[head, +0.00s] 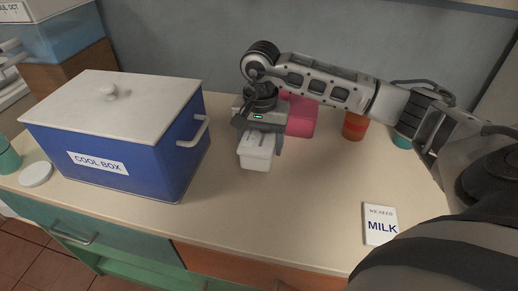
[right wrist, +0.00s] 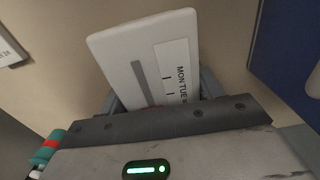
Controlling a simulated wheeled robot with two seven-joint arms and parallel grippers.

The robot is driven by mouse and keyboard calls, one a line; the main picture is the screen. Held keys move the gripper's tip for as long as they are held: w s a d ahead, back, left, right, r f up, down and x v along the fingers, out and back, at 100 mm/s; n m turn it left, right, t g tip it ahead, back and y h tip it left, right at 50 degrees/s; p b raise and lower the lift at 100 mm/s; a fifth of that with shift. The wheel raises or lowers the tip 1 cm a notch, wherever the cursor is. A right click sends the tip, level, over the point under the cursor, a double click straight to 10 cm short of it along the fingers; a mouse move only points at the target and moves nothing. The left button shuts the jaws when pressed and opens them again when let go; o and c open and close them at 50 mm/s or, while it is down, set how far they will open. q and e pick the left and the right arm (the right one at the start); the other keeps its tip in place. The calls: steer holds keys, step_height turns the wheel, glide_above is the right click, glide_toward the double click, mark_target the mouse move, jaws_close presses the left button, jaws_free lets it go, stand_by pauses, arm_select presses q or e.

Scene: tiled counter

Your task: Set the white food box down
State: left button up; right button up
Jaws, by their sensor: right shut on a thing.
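The white food box (head: 256,153) is in my right gripper (head: 259,140), to the right of the blue cool box in the head view. The gripper points down and is shut on the box, its fingers at the box's sides. In the right wrist view the white box (right wrist: 150,60) shows its lid, with a grey strip and a label reading "MON TUE". My right gripper (right wrist: 158,98) grips its near part there. I cannot tell whether the box's underside touches the counter (head: 270,215). My left gripper is not in view.
A closed blue cool box (head: 150,150) with a white lid stands left. A pink box (head: 301,117) is behind my gripper, with a red-orange cup (head: 354,126) and a teal item (head: 402,141) farther right. A "MILK" card (head: 380,224) lies front right. The counter's front middle is clear.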

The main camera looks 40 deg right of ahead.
steer(key=f, duration=0.1)
steer(key=w+d+f, duration=0.2)
steer(key=shift+w+f, duration=0.15)
steer(key=shift+f, duration=0.25)
steer(key=shift+f+p, duration=0.5)
steer(key=shift+f, duration=1)
steer(key=o, duration=1.1)
steer(key=shift+c, duration=0.2)
